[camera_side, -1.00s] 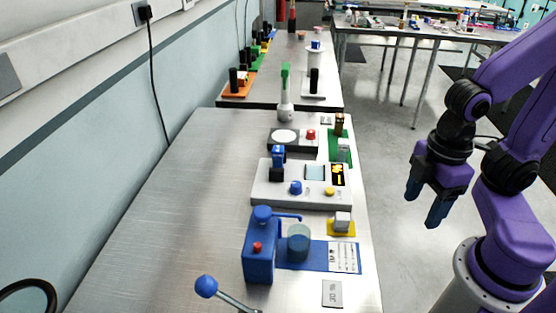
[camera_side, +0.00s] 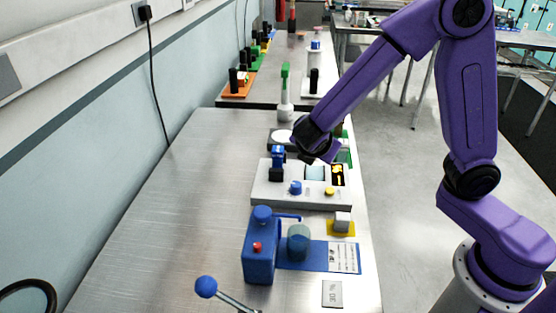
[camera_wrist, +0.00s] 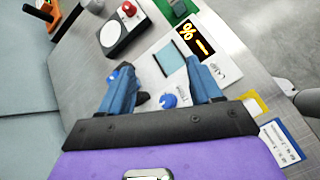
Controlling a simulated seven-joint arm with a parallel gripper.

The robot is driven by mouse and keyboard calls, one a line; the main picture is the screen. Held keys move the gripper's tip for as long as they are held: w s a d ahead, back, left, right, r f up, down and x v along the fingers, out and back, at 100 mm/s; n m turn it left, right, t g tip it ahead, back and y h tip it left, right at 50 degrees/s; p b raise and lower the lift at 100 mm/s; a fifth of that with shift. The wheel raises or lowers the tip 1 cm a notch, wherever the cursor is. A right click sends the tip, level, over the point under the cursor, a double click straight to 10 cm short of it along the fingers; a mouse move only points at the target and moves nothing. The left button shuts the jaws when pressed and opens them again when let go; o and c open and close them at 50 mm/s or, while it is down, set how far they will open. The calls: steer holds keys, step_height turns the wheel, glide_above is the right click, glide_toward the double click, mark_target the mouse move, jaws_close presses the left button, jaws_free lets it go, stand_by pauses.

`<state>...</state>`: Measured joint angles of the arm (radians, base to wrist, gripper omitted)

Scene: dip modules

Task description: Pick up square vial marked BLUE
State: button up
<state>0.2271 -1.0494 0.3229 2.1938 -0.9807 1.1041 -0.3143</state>
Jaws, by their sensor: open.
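A small blue block (camera_side: 278,152), which may be the vial marked BLUE, stands upright in a black holder (camera_side: 276,173) at the left of a white device (camera_side: 300,197). No lettering on it can be read. In the wrist view the blue block (camera_wrist: 123,72) shows beside the left finger, partly hidden by it. My gripper (camera_side: 320,155) is above the device, right of the block in the side view, its fingers mostly hidden. In the wrist view my gripper (camera_wrist: 158,74) has its fingers spread with nothing held between them.
The device has a blue knob (camera_side: 295,188), a yellow knob (camera_side: 330,191), a pale screen and a dark display (camera_side: 338,174). A blue pump-like unit (camera_side: 259,250) stands in front. A round-plate device (camera_wrist: 112,34) with a red knob lies behind. The bench's left side is clear.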

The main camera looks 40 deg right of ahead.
mark_target(278, 159)
steer(key=shift+w+a+f+n+t+h, duration=0.3)
steer(key=shift+w+a+f+n+t, duration=0.55)
steer(key=shift+w, duration=1)
steer(key=shift+w+a+f+n+t+h, duration=0.25)
steer(key=shift+w+f+n+t, duration=0.25)
steer(key=shift+w+f+n, duration=1.05)
steer(key=shift+w+a+f+n+t+h, duration=0.4)
steer(key=shift+w+f+n+t, duration=0.3)
steer(key=shift+w, duration=1.45)
step_height(278, 159, down, 2)
steer(key=shift+f, duration=0.25)
steer(key=shift+x, duration=1)
steer(key=shift+w+d+f, duration=0.3)
steer(key=shift+w, duration=0.05)
steer(key=c, duration=1.1)
steer(key=shift+r, duration=0.1)
steer(key=shift+c, duration=0.2)
